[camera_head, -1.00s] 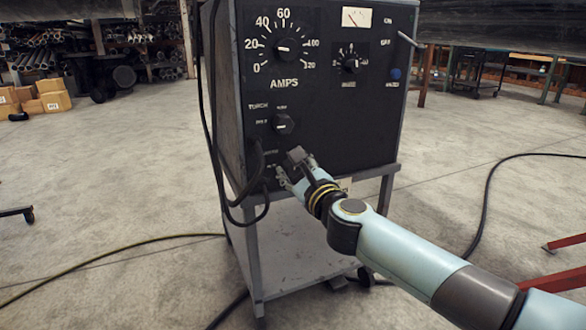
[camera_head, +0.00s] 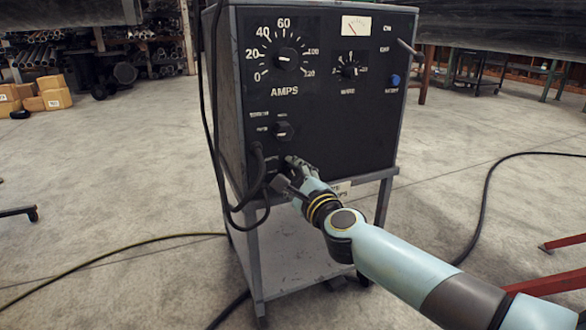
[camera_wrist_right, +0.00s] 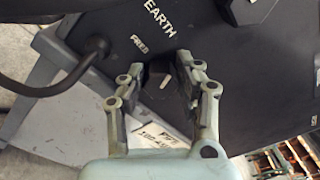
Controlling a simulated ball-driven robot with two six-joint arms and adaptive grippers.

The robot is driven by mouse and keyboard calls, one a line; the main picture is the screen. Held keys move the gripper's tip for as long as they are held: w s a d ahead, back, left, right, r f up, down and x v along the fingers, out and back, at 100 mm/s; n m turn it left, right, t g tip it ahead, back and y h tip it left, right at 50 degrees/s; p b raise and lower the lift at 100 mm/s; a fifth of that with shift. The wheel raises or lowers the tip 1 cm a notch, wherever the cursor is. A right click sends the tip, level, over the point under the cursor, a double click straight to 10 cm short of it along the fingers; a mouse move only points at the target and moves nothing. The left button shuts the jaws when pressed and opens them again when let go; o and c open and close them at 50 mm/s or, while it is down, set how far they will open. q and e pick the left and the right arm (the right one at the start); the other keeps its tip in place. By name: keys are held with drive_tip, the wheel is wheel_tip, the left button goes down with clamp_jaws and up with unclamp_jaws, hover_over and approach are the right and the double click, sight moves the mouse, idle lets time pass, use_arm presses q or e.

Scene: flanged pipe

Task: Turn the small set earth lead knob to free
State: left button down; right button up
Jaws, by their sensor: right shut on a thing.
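The welding set (camera_head: 330,110) is a black-fronted box on a grey frame. My right gripper (camera_head: 284,173) is at the lower left of its front panel, and its fingers hide the earth knob in the head view. In the right wrist view, the small dark earth knob (camera_wrist_right: 158,77) with a short pale pointer mark sits between the fingers of my right gripper (camera_wrist_right: 160,78), which is shut on it. White lettering "EARTH" (camera_wrist_right: 159,18) and a smaller, blurred word (camera_wrist_right: 138,42) are beside it. Which setting the pointer marks, I cannot tell. My left gripper is not in view.
Another knob (camera_head: 284,131) is just above my gripper. The large amps knob (camera_head: 287,59), a smaller knob (camera_head: 350,71) and a blue button (camera_head: 395,80) are higher up. Black cables (camera_head: 256,175) hang close on the left. Open concrete floor surrounds the cart.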

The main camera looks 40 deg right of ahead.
drive_tip(key=n+p, duration=0.2)
drive_tip(key=n, duration=0.2)
drive_tip(key=shift+a+n, duration=0.1)
drive_tip(key=shift+n, duration=0.2)
drive_tip(key=n+p, duration=0.1)
drive_tip(key=n, duration=0.2)
drive_tip(key=shift+f+n+p, duration=0.2)
drive_tip(key=shift+n+p, duration=0.2)
drive_tip(key=n, duration=0.1)
drive_tip(key=n+p, duration=0.2)
drive_tip(key=n, duration=0.1)
drive_tip(key=shift+f, duration=0.25)
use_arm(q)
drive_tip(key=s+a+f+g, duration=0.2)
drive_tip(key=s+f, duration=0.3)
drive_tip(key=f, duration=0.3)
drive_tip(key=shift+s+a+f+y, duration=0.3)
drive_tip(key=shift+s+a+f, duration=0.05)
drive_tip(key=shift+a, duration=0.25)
use_arm(e)
drive_tip(key=shift+f+n, duration=0.15)
drive_tip(key=shift+n, duration=0.45)
drive_tip(key=o, duration=1.1)
drive_tip(key=shift+o, duration=0.2)
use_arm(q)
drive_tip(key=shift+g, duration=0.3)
use_arm(e)
drive_tip(key=shift+s, duration=0.1)
